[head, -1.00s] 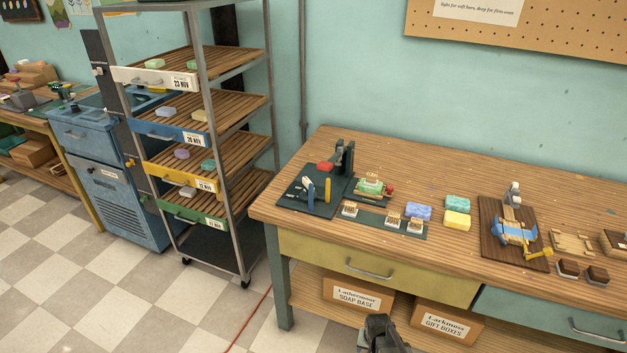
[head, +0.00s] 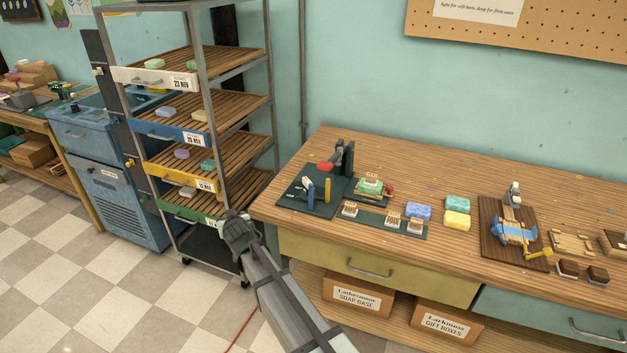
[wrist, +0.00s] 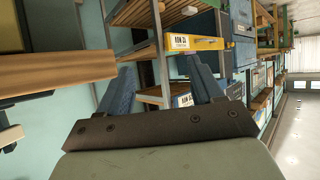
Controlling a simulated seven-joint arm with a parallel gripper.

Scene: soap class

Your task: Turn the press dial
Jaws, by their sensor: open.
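A dark green press (head: 345,158) with an upright post stands on a dark base plate at the left end of the wooden bench. A red part (head: 325,167) sits at its head, and blue and yellow upright pieces stand at its front. I cannot tell for sure which part is the dial. My gripper (head: 238,222) is in front of the rack's lower corner, left of the bench and apart from the press. In the wrist view my gripper (wrist: 162,78) has its two blue fingers spread with nothing between them. The press is not clearly visible there.
A metal drying rack (head: 208,110) with soap trays stands left of the bench (head: 400,165). Beside the press are stamps on a green mat (head: 376,220), soap bars (head: 457,220) and a blue device with a yellow handle (head: 515,232). The bench edge (wrist: 60,85) shows in the wrist view.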

